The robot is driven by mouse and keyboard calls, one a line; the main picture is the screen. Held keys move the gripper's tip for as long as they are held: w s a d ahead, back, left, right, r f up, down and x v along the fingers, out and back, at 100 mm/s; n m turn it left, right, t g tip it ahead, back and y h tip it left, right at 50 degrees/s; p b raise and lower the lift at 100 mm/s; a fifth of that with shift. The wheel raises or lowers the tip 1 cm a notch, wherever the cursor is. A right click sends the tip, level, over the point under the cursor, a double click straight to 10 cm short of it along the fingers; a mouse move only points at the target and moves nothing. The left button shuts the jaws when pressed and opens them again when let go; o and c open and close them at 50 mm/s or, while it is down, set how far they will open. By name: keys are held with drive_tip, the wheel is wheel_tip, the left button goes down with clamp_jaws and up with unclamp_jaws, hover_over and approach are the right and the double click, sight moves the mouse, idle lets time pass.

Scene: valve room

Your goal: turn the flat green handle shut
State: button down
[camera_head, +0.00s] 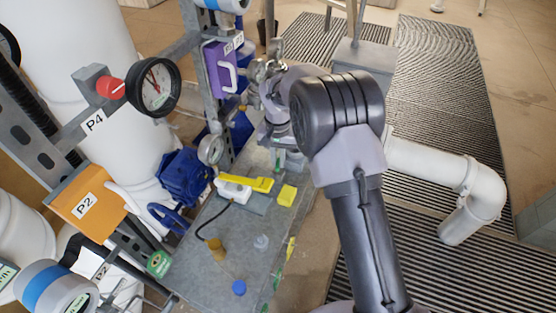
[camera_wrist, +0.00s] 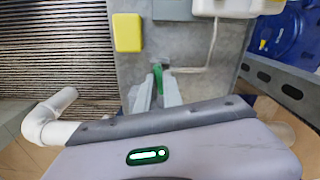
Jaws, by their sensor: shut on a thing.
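The flat green handle (camera_wrist: 158,77) shows in the wrist view as a narrow green strip between my fingertips, above the grey surface of the bench. My gripper (camera_wrist: 157,88) is shut on it, with one pale finger on each side. The fingers hide much of the handle, so its full length and its angle to the pipe cannot be told. In the head view my arm hides most of the handle and the fingertips.
Blue valves (camera_head: 185,178), a gauge (camera_head: 154,87) and a purple box (camera_head: 219,68) stand left of my arm. A white pipe (camera_head: 440,165) lies to the right.

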sight(278, 162)
drive_tip(key=shift+m, duration=1.5)
drive_tip(key=c, duration=1.5)
unclamp_jaws()
wheel_tip(278, 162, up, 18)
drive_tip(key=p, duration=0.4)
drive_tip(key=shift+f, duration=0.25)
